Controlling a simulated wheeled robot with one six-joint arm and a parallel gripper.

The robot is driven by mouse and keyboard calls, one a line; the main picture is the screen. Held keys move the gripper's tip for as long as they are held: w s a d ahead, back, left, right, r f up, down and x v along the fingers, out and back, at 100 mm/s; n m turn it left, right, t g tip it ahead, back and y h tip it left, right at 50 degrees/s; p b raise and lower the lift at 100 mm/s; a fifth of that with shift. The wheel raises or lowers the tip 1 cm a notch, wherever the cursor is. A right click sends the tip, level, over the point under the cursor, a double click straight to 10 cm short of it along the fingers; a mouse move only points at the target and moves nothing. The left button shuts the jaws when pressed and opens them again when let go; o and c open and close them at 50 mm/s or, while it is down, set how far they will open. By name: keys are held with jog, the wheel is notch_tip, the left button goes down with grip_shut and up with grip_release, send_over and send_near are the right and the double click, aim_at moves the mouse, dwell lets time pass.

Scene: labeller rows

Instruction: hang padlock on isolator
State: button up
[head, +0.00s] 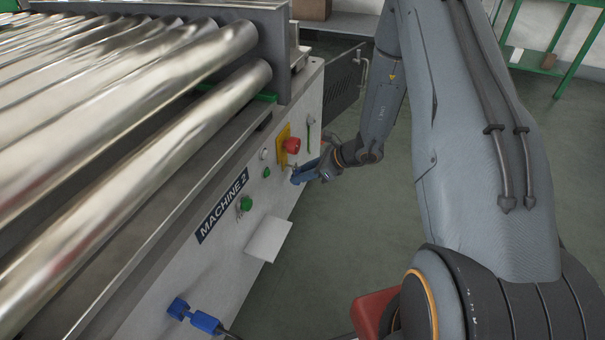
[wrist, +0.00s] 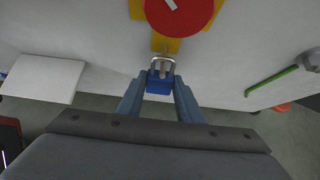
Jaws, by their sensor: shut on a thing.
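The isolator is a round red knob (head: 291,145) on a yellow plate (head: 283,133) on the machine's side panel. In the wrist view the red knob (wrist: 182,12) is at the top, with a yellow tab (wrist: 166,43) below it. My gripper (head: 303,174) is just below the isolator, close to the panel. In the wrist view my gripper (wrist: 160,82) is shut on a blue padlock (wrist: 159,86). The padlock's metal shackle (wrist: 162,67) points up at the tab's lower end. I cannot tell whether the shackle passes through the tab.
The panel has a MACHINE 2 label (head: 222,205), a green button (head: 246,203), a jutting white plate (head: 269,240) and a blue connector (head: 192,316). A green-handled lever (wrist: 272,80) is right of the isolator. Steel rollers (head: 130,130) run above. Floor (head: 345,235) beside the panel is clear.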

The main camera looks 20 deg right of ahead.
jog(key=o, duration=1.3)
jog(key=shift+c, duration=0.2)
